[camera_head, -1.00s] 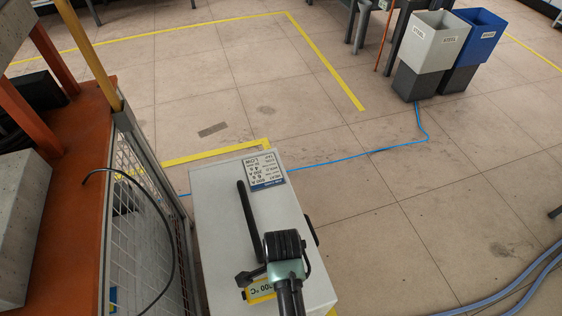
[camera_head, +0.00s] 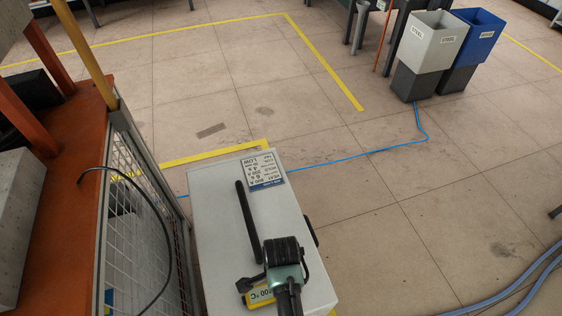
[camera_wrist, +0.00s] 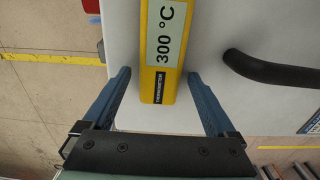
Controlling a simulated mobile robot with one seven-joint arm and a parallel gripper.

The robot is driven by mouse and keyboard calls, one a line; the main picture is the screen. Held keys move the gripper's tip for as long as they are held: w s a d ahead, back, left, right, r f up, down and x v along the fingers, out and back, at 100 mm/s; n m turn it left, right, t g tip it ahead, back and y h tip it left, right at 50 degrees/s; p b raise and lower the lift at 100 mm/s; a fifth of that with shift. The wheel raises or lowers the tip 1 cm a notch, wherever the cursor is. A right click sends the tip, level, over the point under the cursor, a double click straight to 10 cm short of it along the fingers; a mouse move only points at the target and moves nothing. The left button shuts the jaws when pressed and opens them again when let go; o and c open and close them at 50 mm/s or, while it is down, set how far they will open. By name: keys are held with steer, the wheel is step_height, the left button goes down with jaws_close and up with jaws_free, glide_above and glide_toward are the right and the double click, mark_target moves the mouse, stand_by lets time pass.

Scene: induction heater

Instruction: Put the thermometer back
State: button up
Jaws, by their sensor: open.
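The thermometer (camera_wrist: 162,55) is a yellow device with a display reading 300 °C. It lies on the light grey top of the heater cabinet (camera_head: 215,225). In the head view only part of the thermometer (camera_head: 262,294) shows, beside and below my gripper. My gripper (camera_wrist: 159,76) is open, with one blue finger on each side of the thermometer's near end in the wrist view. Gaps show between both fingers and the thermometer. In the head view my gripper (camera_head: 264,276) is over the near part of the cabinet top. The thermometer's far end is cut off in the wrist view.
A black handle bar (camera_head: 248,222) lies along the cabinet top, right of the thermometer in the wrist view (camera_wrist: 268,70). A label plate (camera_head: 262,171) is at the far edge. A mesh fence (camera_head: 135,215) stands close on the left. Open floor lies to the right.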

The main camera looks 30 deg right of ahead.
step_height(320, 180, up, 12)
steer(key=p, duration=0.4)
steer(key=shift+r, duration=0.1)
steer(key=w+a+r+n+t+h, duration=0.15)
steer(key=w+r+n+t, duration=0.7)
steer(key=w+r, duration=1.15)
step_height(320, 180, up, 18)
steer(key=w+a+n+t+h, duration=0.1)
steer(key=w+a+n+t, duration=0.15)
steer(key=t, duration=0.45)
steer(key=s+a+r+n+t, duration=0.2)
steer(key=r, duration=0.6)
steer(key=s+a+r+n+t, duration=0.2)
steer(key=a+r+t, duration=0.1)
steer(key=r, duration=0.5)
steer(key=s+a+r+n+t+y, duration=0.1)
steer(key=s+a+r+n+t, duration=0.1)
steer(key=s+r, duration=0.4)
steer(key=s+a+r+n+t+y, duration=0.1)
steer(key=s+a+r+n+t, duration=0.2)
steer(key=r, duration=0.7)
steer(key=s+n+t, duration=0.1)
steer(key=s+t, duration=0.1)
steer(key=s, duration=0.1)
